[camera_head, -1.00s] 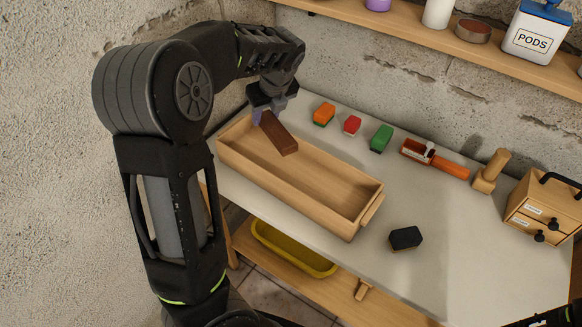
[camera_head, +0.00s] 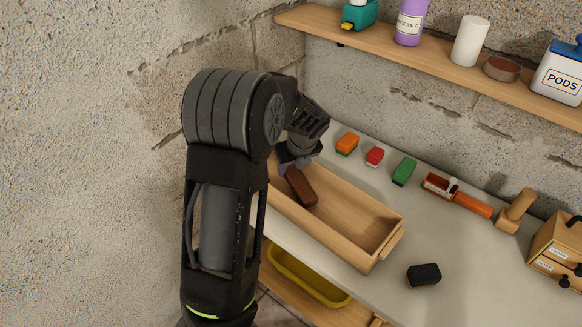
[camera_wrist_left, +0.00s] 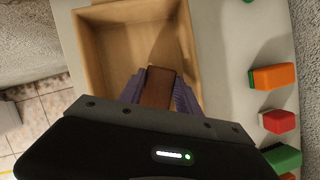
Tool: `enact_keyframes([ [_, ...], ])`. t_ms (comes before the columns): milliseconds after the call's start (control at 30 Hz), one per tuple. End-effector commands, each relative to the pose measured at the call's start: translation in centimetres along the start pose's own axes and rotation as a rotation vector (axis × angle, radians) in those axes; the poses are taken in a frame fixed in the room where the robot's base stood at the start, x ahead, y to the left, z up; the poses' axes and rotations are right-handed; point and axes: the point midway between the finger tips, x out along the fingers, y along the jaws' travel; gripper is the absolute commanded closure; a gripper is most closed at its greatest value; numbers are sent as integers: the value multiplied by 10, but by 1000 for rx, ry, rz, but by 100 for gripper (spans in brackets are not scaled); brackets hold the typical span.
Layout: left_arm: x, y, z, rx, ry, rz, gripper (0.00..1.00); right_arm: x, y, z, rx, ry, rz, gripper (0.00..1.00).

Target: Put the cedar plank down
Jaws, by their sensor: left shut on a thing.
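The cedar plank (camera_head: 301,186) is a reddish-brown block. It is over the left end of the long wooden tray (camera_head: 380,256) in the head view, and I cannot tell whether it touches the tray's floor. My left gripper (camera_head: 287,170) is shut on the plank's near end. In the left wrist view the plank (camera_wrist_left: 157,88) sits between the purple fingers of the gripper (camera_wrist_left: 160,92), with the tray's rim (camera_wrist_left: 84,50) around it. My right gripper is not in view.
Orange (camera_head: 347,143), red (camera_head: 375,156) and green (camera_head: 404,171) blocks stand behind the tray. A black block (camera_head: 424,274) lies in front of it on the right. An orange-handled tool (camera_head: 470,204) and a wooden mallet (camera_head: 515,212) are further right. A shelf (camera_head: 440,80) runs above.

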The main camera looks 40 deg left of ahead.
Motion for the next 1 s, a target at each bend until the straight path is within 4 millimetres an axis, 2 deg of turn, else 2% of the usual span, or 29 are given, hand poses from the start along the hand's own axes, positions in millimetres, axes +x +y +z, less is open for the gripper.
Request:
enact_keyframes([
  [67,6,0,-2,0,0,1,100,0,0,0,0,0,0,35],
  [433,9,0,-4,-2,0,-1,100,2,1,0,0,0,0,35],
  [467,8,0,-3,-2,0,-1,58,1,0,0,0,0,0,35],
  [533,8,0,-3,-2,0,-1,53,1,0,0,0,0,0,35],
  [833,6,0,-3,-2,0,-1,52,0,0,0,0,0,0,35],
  [1000,-5,-2,-2,-2,-1,-5,52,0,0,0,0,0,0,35],
])
